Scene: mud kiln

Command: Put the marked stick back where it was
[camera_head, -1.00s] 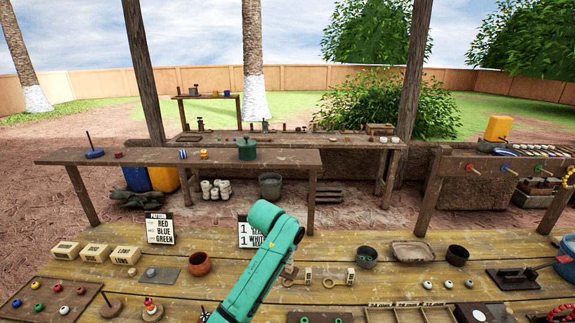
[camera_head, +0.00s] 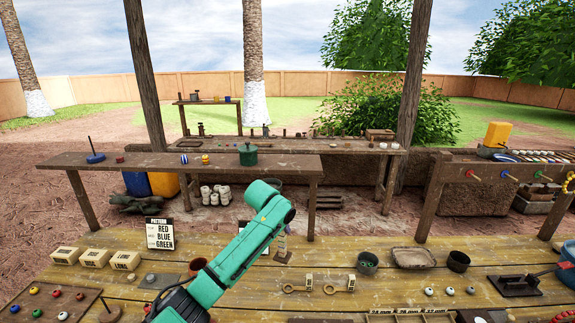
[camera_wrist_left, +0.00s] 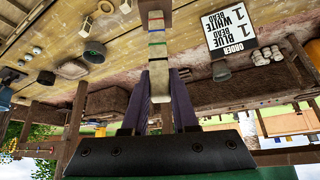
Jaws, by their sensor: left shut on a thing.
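The marked stick (camera_wrist_left: 157,48), pale with green, blue and red bands, is between the two purple-grey fingers of my left gripper (camera_wrist_left: 159,110) in the left wrist view. The gripper is shut on it near one end; the other end points to the top of that view, over the bench. In the head view my green left arm hides the gripper. A small upright pale piece on a dark base (camera_head: 283,256) shows just right of the arm; I cannot tell whether it is the held stick. My right gripper is not in view.
The order sign (camera_wrist_left: 231,28) stands beside the stick.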

